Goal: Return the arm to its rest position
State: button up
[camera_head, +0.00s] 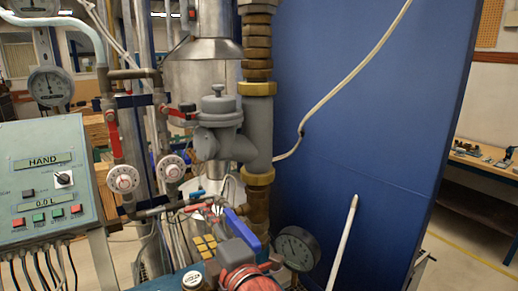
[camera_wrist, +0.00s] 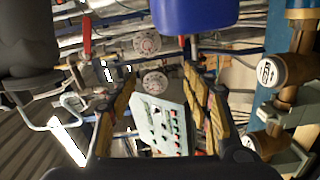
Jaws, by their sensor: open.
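My gripper (camera_wrist: 160,75) shows in the wrist view, its two dark fingers with tan pads spread apart. No object is held between them. Behind the gap, apart from the fingers as far as I can tell, is the grey control box (camera_wrist: 162,128) with its buttons. The same control box (camera_head: 40,180), marked HAND, stands at the left in the head view.
Two white-and-red dials (camera_head: 123,178) (camera_head: 171,168) and red levers sit on the pipework. A thick grey valve body (camera_head: 220,130) stands mid-view, with a round gauge (camera_head: 297,248) below. A blue panel (camera_head: 365,110) fills the right.

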jog(key=s+d+f+m+g+h, duration=0.25)
jog(key=s+f+m, duration=0.2)
jog(key=f, duration=0.25)
jog(key=s+d+f+m+g+h, duration=0.1)
jog(key=s+d+f+m+g, duration=0.3)
jog(key=f, duration=0.3)
jog(key=s+d+m+h, duration=0.2)
jog(key=s+d+m, duration=0.2)
jog(key=d, duration=0.4)
jog(key=s+d+m+g+h+p, duration=0.1)
jog(key=s+d+m, duration=0.3)
jog(key=d, duration=0.4)
jog(key=s+d+m+g+h+p, duration=0.1)
jog(key=s+d+m+h, duration=0.1)
jog(key=s+d+m, duration=0.2)
jog(key=shift+d+r+m+h, duration=0.15)
jog(key=shift+d+m+h, duration=0.2)
jog(key=shift+d+m, duration=1.35)
jog(key=shift+d+n+g, duration=0.25)
jog(key=shift+d+n, duration=0.15)
jog(key=shift+n, duration=0.05)
